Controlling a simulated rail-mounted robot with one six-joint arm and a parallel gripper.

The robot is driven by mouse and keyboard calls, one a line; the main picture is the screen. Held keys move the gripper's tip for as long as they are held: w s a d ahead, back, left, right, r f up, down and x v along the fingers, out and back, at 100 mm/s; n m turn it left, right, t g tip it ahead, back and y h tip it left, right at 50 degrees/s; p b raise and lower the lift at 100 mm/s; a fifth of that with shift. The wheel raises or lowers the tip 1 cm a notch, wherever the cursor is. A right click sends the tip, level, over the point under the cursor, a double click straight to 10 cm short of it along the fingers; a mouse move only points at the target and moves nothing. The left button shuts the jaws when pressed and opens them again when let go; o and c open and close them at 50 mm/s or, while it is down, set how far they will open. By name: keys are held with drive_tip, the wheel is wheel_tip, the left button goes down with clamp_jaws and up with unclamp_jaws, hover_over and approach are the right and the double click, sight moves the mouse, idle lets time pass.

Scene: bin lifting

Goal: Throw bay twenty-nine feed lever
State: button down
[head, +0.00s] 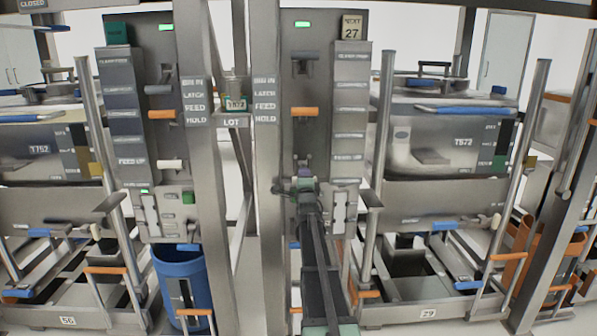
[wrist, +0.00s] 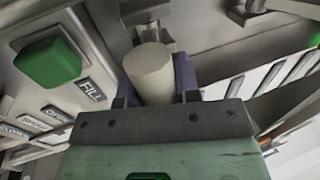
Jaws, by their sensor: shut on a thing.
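The bay twenty-nine feed lever shows in the wrist view as a pale cream cylindrical handle (wrist: 150,72) on a grey metal mount. My gripper (wrist: 152,85) is shut on it, with a dark purple finger on each side. In the head view my gripper (head: 304,180) is at the lower part of the right-hand control panel (head: 318,140), left of the bay with plate 29 (head: 428,313). The lever's handle is hidden there behind my gripper and arm.
A green button (wrist: 48,62) with a FILL label is close left in the wrist view. An orange handle (head: 305,112) sits above my gripper on the same panel. The left panel has a similar pale handle (head: 165,164). A blue bin (head: 182,285) stands below that panel.

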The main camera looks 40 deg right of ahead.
wheel_tip(320, 180, up, 2)
drive_tip(key=shift+r+g+p, duration=0.2)
drive_tip(key=shift+g+p, duration=0.2)
drive_tip(key=shift+p, duration=0.45)
drive_tip(key=shift+w+d+r+p, duration=0.1)
drive_tip(key=shift+r+p, duration=0.45)
drive_tip(key=shift+r, duration=0.05)
drive_tip(key=c, duration=1.7)
unclamp_jaws()
drive_tip(key=shift+w+d+r+p, duration=0.1)
drive_tip(key=shift+w+r+p, duration=0.1)
drive_tip(key=shift+r+p, duration=0.65)
drive_tip(key=shift+w+d+r, duration=0.15)
drive_tip(key=shift+w+r, duration=0.05)
drive_tip(key=shift+r, duration=0.05)
drive_tip(key=shift+o, duration=0.3)
drive_tip(key=shift+w+d, duration=0.15)
drive_tip(key=shift+w, duration=0.05)
drive_tip(key=o, duration=0.8)
drive_tip(key=shift+s+f, duration=0.2)
